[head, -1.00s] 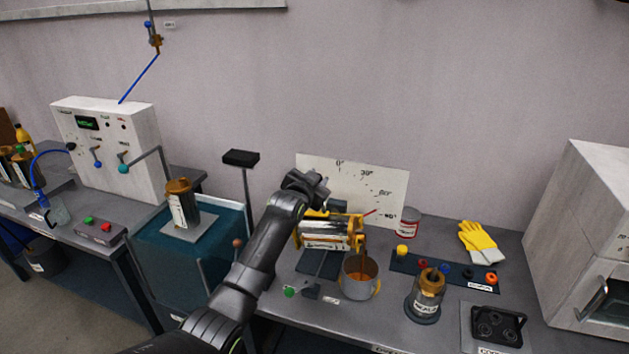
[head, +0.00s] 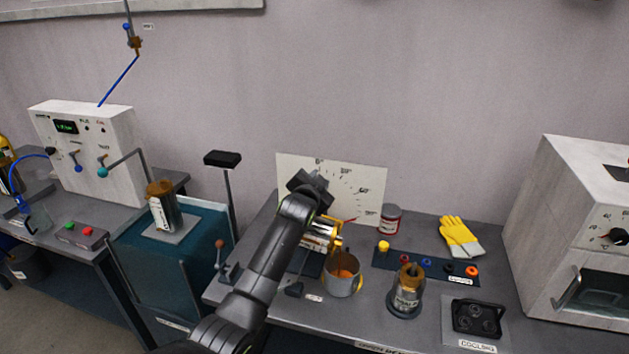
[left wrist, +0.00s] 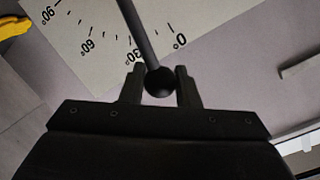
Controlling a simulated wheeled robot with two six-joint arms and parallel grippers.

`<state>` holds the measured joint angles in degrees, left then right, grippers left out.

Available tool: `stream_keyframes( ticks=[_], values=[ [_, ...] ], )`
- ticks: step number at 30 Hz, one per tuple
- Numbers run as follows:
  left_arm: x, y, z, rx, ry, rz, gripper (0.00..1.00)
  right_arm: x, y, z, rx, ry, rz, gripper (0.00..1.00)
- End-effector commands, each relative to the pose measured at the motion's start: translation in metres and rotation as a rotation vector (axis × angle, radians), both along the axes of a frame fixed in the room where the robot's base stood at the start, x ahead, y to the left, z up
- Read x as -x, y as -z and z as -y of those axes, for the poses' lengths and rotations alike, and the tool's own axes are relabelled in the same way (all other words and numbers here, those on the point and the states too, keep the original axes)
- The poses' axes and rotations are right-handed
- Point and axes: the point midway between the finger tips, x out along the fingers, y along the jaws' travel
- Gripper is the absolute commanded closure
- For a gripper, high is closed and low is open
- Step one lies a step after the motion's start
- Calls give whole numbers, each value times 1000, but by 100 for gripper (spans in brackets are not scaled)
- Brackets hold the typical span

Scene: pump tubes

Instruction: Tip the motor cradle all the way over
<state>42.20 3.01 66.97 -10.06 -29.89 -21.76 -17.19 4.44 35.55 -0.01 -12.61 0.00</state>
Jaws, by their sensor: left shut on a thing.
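The motor cradle (head: 328,235), yellow and silver, lies on the bench in front of a white angle board (head: 362,190), partly hidden behind my left arm. A red pointer (head: 347,219) shows low on the board, near its lowest marks. My left gripper (head: 312,188) is above the cradle, in front of the board. In the left wrist view, my left gripper (left wrist: 160,85) is shut on a dark ball knob (left wrist: 159,82) at the end of a thin rod. A metal pot (head: 341,284) with orange liquid stands just in front of the cradle. My right gripper is not in view.
A labelled jar (head: 406,295) stands right of the pot. Behind it are a dark strip with coloured caps (head: 428,263), a can (head: 390,220) and yellow gloves (head: 460,235). A white oven-like box (head: 575,250) stands at the right.

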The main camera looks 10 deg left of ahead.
Motion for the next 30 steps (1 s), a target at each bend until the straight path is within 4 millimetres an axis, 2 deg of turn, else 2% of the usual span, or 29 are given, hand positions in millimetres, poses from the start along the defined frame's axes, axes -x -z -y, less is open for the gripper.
stream_keyframes(
  ticks=[17,18,21,30],
  values=[
    [1,6,4,8,1,-11,100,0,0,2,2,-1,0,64],
    [1,6,4,8,1,-11,66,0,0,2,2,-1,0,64],
    [1,5,3,7,1,-9,53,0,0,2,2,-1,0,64],
    [1,3,2,4,-1,-5,51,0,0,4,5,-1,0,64]
  ],
)
